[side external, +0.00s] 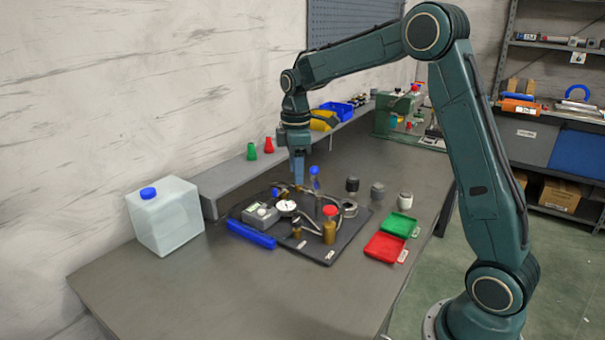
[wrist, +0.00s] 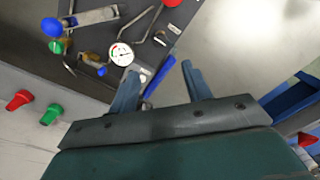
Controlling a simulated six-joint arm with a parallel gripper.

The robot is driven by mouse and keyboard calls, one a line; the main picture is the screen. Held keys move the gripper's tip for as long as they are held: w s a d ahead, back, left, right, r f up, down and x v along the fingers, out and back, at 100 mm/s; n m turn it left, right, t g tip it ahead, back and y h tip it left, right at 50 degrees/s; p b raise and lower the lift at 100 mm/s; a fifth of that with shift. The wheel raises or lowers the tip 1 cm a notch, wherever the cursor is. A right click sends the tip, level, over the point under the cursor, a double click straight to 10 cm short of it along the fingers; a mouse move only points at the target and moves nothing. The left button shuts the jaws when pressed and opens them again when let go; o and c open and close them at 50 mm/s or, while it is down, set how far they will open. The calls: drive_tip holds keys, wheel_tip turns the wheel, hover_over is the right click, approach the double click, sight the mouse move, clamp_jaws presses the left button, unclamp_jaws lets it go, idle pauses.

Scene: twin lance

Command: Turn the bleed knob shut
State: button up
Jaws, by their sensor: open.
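A dark board (side external: 318,258) on the bench carries pipes, a round white gauge (side external: 287,207) and several knobs. A red knob (side external: 330,211) sits on a brass body near the front. A blue knob (side external: 315,170) stands behind it, and a smaller blue one (side external: 275,191) is at the board's back left. I cannot tell which is the bleed knob. The wrist view shows the gauge (wrist: 121,54), a red knob (wrist: 172,2), a blue knob (wrist: 51,27) and a green one (wrist: 57,47). My gripper (wrist: 160,72) is open and empty, pointing down above the board's back part (side external: 297,178).
A grey box with a display (side external: 260,215) and a blue bar (side external: 251,234) lie at the left. A blue-capped container (side external: 165,216) stands farther left. Green (side external: 399,225) and red (side external: 385,247) trays lie at right. A grey ledge (side external: 232,180) runs along the wall.

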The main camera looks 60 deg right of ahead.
sight(297, 220)
drive_tip(key=shift+f, duration=0.15)
wheel_tip(297, 220, down, 14)
drive_tip(key=shift+r, duration=0.25)
idle(0.5)
drive_tip(key=c, duration=1)
